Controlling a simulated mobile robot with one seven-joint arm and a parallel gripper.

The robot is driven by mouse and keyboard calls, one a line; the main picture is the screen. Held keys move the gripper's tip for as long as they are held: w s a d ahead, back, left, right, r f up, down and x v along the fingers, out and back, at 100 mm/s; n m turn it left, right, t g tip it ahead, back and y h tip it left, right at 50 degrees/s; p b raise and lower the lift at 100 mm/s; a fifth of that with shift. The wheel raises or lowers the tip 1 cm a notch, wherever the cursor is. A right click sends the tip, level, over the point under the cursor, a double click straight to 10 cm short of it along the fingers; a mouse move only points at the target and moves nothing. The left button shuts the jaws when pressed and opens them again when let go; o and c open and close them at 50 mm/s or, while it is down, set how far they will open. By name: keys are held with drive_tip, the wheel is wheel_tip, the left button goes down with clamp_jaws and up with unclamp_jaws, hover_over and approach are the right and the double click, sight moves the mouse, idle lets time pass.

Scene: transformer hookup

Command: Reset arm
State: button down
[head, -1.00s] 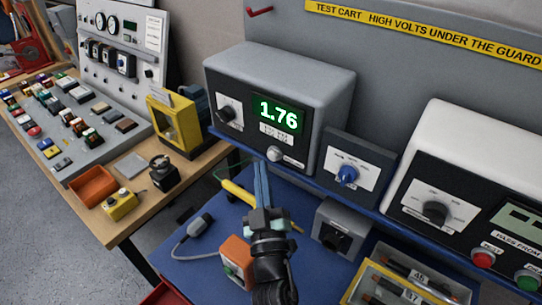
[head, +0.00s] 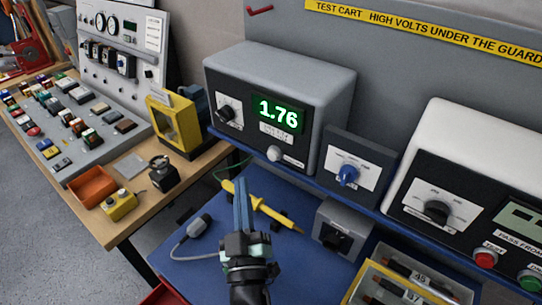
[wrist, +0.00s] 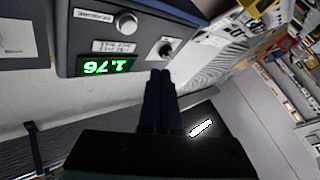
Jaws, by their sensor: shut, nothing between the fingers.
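My gripper (head: 242,185) shows in the lower middle of the head view, its long blue fingers together and empty. It is above the blue cart top (head: 190,270), in front of the grey meter box (head: 280,95) and apart from it. The meter's green display reads 1.76. In the wrist view the shut fingers (wrist: 160,75) point toward the meter box (wrist: 75,25), which appears upside down with its display and knobs. A yellow probe (head: 262,208) lies on the cart top, partly hidden behind the fingers.
A grey box with a blue knob (head: 347,173) and a white-topped tester (head: 480,150) stand to the right. A yellow-edged tray (head: 395,285) is at the lower right. A wooden bench (head: 120,228) with many small parts is at left.

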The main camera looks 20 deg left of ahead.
idle(0.4)
drive_tip(key=w+d+r+m+t+h, duration=0.25)
drive_tip(key=d+r, duration=0.25)
drive_tip(key=r, duration=0.7)
drive_tip(key=w+d+r+m+t+h, duration=0.1)
drive_tip(key=d+r+m+t+h, duration=0.3)
drive_tip(key=r, duration=0.8)
drive_tip(key=s+d+r+m, duration=0.1)
drive_tip(key=s+d+r, duration=0.1)
drive_tip(key=s+r, duration=0.2)
drive_tip(key=s+d+r+m+t+h, duration=0.1)
drive_tip(key=s+d+r, duration=0.2)
drive_tip(key=r, duration=0.7)
drive_tip(key=s+d+r+m+h, duration=0.1)
drive_tip(key=s+d+r, duration=0.1)
drive_tip(key=s+r, duration=0.3)
wheel_tip(320, 180, up, 3)
drive_tip(key=shift+s+d+f+m, duration=0.2)
drive_tip(key=shift+s+m, duration=0.15)
drive_tip(key=shift+s, duration=0.05)
drive_tip(key=shift+a+f, duration=0.1)
